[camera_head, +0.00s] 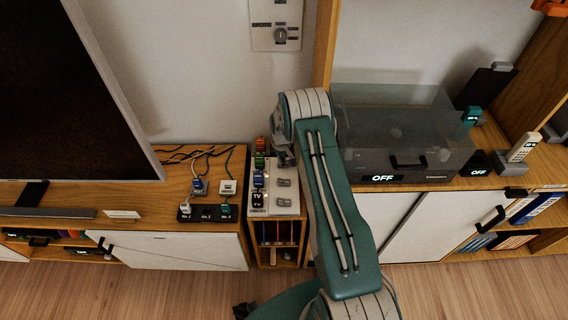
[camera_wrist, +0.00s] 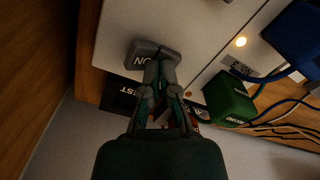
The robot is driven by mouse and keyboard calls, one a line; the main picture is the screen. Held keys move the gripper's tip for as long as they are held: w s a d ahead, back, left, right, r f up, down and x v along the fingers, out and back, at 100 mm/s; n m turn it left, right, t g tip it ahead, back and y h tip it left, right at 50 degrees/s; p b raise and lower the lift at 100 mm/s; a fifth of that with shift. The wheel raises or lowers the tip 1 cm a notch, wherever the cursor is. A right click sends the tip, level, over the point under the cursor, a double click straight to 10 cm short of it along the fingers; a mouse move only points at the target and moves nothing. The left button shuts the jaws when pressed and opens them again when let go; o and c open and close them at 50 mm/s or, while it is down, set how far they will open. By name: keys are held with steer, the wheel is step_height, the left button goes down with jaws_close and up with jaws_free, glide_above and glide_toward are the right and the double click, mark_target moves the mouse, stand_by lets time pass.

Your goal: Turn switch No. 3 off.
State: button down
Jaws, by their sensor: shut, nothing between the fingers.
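A white switch panel (camera_head: 287,210) stands in the middle, with grey rocker switches (camera_head: 284,183) along it and coloured plugs on its left. My arm hides its upper right part. In the wrist view a grey switch (camera_wrist: 152,57) marked ON sits on the panel. My gripper (camera_wrist: 161,68) is shut and empty, its fingertips at that switch's edge; I cannot tell whether they touch. A small label (camera_wrist: 241,70) beside the green plug (camera_wrist: 229,98) seems to read No. 2. I cannot tell which switch is No. 3.
A black strip (camera_head: 206,214) marked No. 1 to No. 3 lies left of the panel, with cables behind. A blue plug (camera_wrist: 297,38) is near my gripper. A smoky glass-topped box (camera_head: 390,125) with an OFF sign stands right. A dark television (camera_head: 65,95) is left.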

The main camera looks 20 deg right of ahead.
steer(key=shift+r, duration=3.55)
